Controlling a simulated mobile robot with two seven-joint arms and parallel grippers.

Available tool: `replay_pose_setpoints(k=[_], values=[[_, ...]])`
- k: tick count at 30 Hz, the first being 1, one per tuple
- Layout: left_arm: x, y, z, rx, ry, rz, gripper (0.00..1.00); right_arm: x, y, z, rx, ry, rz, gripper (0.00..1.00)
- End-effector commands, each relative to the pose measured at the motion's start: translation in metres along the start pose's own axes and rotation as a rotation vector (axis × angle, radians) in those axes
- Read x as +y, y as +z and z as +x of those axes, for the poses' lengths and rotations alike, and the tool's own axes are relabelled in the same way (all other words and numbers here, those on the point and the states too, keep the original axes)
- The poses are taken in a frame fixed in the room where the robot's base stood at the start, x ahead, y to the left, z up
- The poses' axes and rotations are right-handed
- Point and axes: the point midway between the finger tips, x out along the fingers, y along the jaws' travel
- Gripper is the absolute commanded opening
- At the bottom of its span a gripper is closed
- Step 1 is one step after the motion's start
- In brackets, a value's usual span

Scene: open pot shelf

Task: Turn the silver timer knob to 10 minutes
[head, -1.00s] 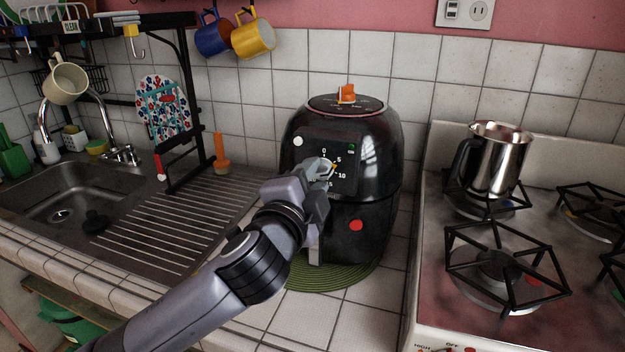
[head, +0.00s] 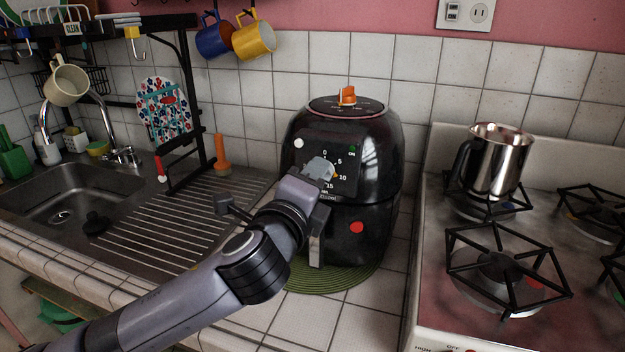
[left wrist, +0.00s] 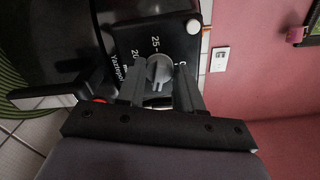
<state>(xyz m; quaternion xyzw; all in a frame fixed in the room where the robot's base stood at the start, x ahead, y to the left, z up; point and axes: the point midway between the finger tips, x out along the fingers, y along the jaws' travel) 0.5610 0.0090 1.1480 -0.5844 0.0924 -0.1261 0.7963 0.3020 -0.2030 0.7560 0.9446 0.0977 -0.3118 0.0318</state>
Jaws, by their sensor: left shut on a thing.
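The silver timer knob (head: 319,170) is on the dark front panel of the black air fryer (head: 372,160). The numbers 0, 5, 10 and 15 show around its right side in the head view. A small orange mark at the knob's right edge lies close to the 10. My left gripper (head: 312,185) is at the panel from the lower left, shut on the knob. In the left wrist view the knob (left wrist: 160,69) sits between the two fingers (left wrist: 160,90), near the 20 and 25. My right gripper is not in view.
The air fryer stands on a green round mat (head: 345,277). Below the panel is its drawer handle (head: 316,250). The stove with a steel pitcher (head: 497,160) is to the right, the sink (head: 60,195) to the left.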

Motion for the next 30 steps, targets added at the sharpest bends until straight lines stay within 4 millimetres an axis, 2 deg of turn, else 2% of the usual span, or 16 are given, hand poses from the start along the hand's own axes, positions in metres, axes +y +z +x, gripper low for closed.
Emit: replay_pose_setpoints(k=[13,14,15,16,26,30], values=[[-0.001,0.000,0.000,0.000,-0.001,0.010,0.05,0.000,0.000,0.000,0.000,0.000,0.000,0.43],[-0.001,0.000,0.000,0.000,-0.001,0.010,0.39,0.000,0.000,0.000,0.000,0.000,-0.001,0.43],[-0.001,0.000,0.000,0.000,-0.001,0.010,0.52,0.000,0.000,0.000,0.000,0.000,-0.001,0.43],[-0.001,0.000,0.000,0.000,-0.001,0.010,0.59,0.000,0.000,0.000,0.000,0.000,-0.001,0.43],[0.000,0.000,-0.001,0.000,0.000,0.009,0.59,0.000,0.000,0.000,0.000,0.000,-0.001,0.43],[0.001,0.000,-0.011,0.001,-0.001,0.009,0.59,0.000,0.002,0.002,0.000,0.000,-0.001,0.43]])
